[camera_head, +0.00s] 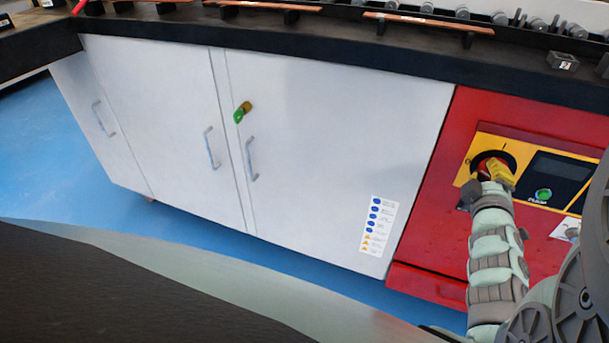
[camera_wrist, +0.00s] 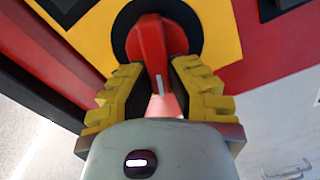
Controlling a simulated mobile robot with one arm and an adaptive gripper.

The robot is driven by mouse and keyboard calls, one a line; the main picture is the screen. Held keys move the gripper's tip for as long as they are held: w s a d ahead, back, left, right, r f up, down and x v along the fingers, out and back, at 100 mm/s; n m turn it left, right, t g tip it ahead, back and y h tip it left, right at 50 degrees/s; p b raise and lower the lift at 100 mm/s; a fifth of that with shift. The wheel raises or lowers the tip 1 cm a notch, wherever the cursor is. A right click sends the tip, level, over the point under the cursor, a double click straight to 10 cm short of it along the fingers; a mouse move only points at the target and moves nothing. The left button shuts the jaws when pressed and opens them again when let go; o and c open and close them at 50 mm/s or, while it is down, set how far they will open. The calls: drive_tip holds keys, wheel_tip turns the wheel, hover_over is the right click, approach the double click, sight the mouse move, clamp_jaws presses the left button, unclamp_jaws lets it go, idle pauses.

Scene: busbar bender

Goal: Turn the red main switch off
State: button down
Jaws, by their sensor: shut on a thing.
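The red main switch (camera_wrist: 151,48) is a red rotary handle on a round black base, set on a yellow plate. In the wrist view its handle stands nearly upright between my two yellow ribbed fingers, with a small light mark near its lower end. My gripper (camera_wrist: 158,90) is shut on the handle. In the head view the switch (camera_head: 486,163) sits on the yellow plate (camera_head: 466,172) of the red cabinet, mostly hidden behind my gripper (camera_head: 496,174). Marks "0" and "I" show beside the black base.
A dark panel with a green button (camera_head: 543,194) is right of the switch. A black worktop edge (camera_head: 300,50) runs above. Blue floor (camera_head: 60,170) is open at the left.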

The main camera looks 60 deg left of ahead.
drive_tip(key=n+b, duration=0.2)
drive_tip(key=n, duration=0.1)
drive_tip(key=shift+s+a+f, duration=0.1)
drive_tip(key=shift+f, duration=0.3)
drive_tip(key=shift+n+b, duration=0.45)
drive_tip(key=shift+n, duration=0.25)
drive_tip(key=c, duration=0.9)
unclamp_jaws()
drive_tip(key=v, duration=1.2)
drive_tip(key=shift+r, duration=0.15)
